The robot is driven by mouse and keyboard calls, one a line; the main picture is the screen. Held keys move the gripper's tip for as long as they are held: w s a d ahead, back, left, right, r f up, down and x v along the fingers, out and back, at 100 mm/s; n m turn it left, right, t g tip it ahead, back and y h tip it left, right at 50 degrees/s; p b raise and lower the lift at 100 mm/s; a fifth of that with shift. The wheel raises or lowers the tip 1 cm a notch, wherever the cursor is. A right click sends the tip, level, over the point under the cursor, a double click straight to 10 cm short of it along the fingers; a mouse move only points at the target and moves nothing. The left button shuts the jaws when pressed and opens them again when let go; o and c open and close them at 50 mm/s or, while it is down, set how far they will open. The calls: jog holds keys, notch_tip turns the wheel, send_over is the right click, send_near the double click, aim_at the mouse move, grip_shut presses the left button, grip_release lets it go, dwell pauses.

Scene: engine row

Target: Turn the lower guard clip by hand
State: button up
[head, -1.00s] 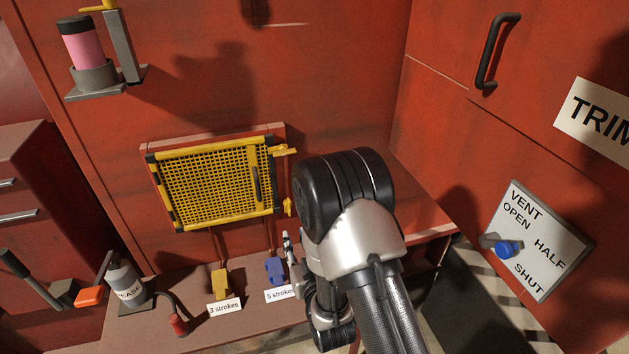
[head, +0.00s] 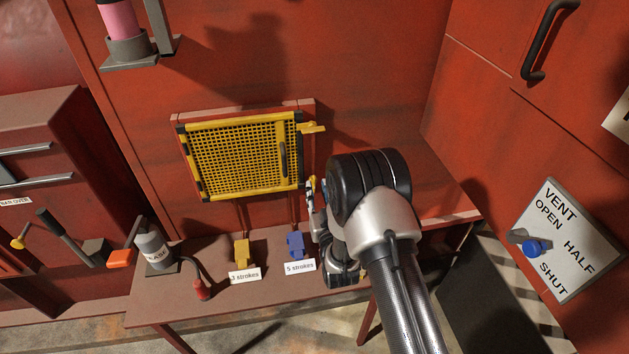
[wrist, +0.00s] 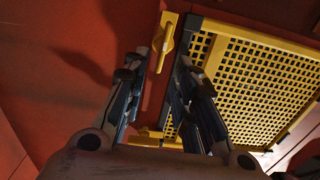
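The yellow mesh guard (head: 240,158) is on the red wall, with its frame closed against the panel. Its upper clip (head: 313,128) points sideways to the right. The lower clip (wrist: 163,42) shows in the wrist view as a yellow plate with an upright lever; in the head view it is mostly hidden behind my gripper (head: 314,194). In the wrist view my gripper (wrist: 159,68) is open, with the lower clip in line with the gap between its fingertips. No contact is visible. The upper clip also shows near the palm in the wrist view (wrist: 147,137).
A vent dial plate (head: 560,240) is on the right wall. A pink jar (head: 121,18) is on a bracket at upper left.

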aim_at(315, 182)
jog(key=x, duration=0.5)
grip_shut()
dwell(0.3)
